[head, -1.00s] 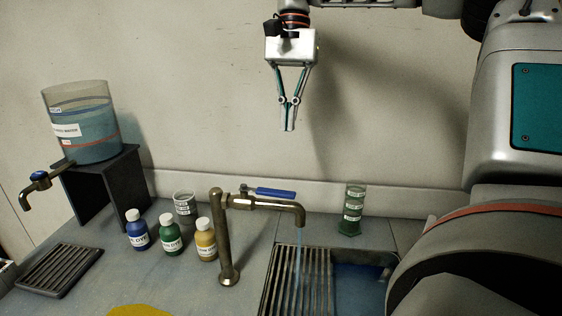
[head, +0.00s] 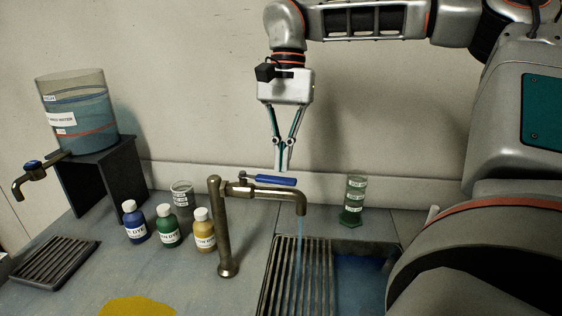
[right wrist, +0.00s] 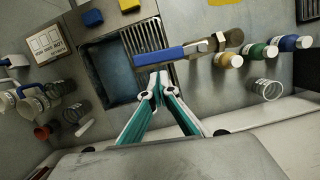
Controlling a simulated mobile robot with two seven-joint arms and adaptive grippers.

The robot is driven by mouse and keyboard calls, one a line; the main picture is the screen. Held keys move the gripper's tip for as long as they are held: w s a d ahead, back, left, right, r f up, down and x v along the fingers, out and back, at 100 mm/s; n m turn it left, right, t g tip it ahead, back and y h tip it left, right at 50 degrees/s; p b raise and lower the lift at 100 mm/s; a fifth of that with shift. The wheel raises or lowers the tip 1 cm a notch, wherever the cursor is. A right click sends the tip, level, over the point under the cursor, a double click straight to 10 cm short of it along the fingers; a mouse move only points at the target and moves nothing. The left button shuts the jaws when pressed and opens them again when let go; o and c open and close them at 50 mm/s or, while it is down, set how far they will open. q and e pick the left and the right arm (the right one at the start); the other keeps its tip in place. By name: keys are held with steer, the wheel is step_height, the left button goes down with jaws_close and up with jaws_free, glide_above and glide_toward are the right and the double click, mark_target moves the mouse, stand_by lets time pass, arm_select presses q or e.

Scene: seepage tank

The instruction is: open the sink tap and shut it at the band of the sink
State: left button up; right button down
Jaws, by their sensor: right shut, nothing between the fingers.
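The brass sink tap (head: 226,225) stands left of the sink (head: 262,290), its spout over the grating. Its blue lever (head: 268,179) lies along the spout, and a thin stream of water (head: 299,245) falls from the spout. Blue water (head: 358,280) shows in the sink; I cannot make out a band there. My right gripper (head: 281,168) is shut and empty, pointing down, with its tips close to the lever. In the right wrist view the fingertips (right wrist: 155,82) are beside the lever (right wrist: 165,55); I cannot tell whether they touch. My left gripper is not in view.
Blue (head: 134,224), green (head: 167,228) and yellow (head: 203,230) dye bottles and a clear beaker (head: 181,197) stand left of the tap. A green-tinted cylinder (head: 354,202) stands behind the sink. A water tank (head: 82,130) on a black stand (head: 110,180) is at the far left.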

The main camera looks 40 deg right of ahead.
steer(key=shift+s+a, duration=0.25)
steer(key=shift+a, duration=0.1)
